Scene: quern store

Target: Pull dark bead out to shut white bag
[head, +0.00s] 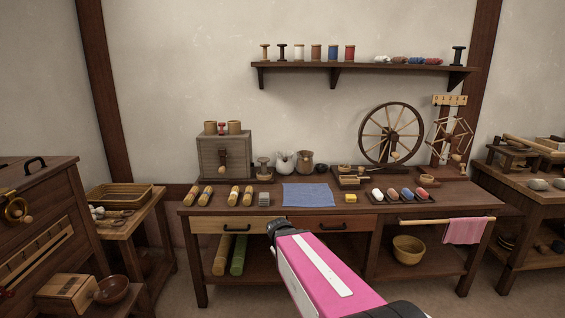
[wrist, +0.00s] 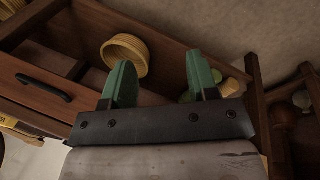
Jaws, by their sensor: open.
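The white bag (head: 286,161) stands upright at the back of the long work table (head: 330,211), left of a brown pouch or jug (head: 305,162). It is small in the head view; I cannot make out a dark bead or tell whether its mouth is open. My gripper (wrist: 160,62) shows in the wrist view with two green fingers apart and nothing between them. It faces the table's drawer front and lower shelf, away from the bag. In the head view my pink arm reaches toward the table front; its fingers cannot be made out there.
A blue cloth (head: 308,195) lies in front of the bag. A wooden box (head: 225,156) stands left of it, and a spinning wheel (head: 390,135) to the right. Yellow rolls and a tray of coloured rolls flank the cloth. A basket (wrist: 125,55) sits on the lower shelf.

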